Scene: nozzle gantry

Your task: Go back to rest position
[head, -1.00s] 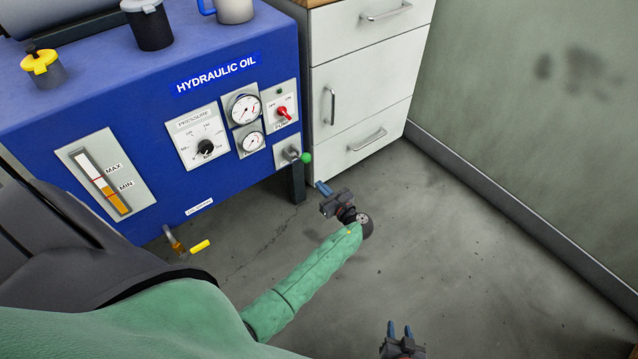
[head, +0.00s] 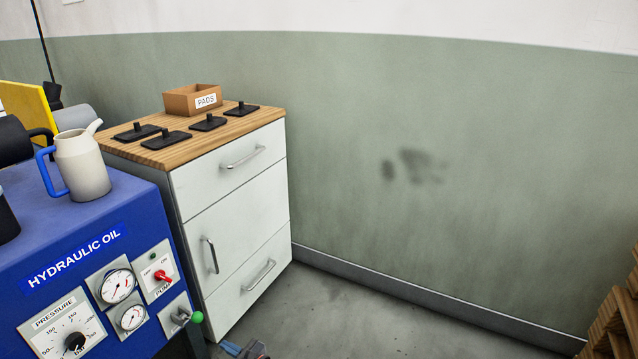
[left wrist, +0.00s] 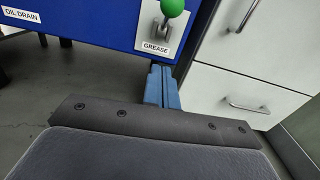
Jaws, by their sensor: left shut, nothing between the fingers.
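My left gripper (head: 231,347) shows only at the bottom edge of the head view, in front of the white cabinet's foot. In the left wrist view its two blue fingers (left wrist: 162,88) lie together, shut and empty. They point toward the blue hydraulic oil unit (left wrist: 100,22) and the gap beside the white drawers. The grease lever with a green knob (left wrist: 172,7) stands just above the fingertips in that picture. It also shows in the head view (head: 196,317). My right gripper is not in view.
The blue unit (head: 110,215) stands at left with gauges and a beige jug (head: 82,165) on top. A white cabinet (head: 235,220) with a wooden top holds a pads box (head: 192,100) and several black pads. Grey floor (head: 340,315) is clear. Wooden slats (head: 612,325) stand at far right.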

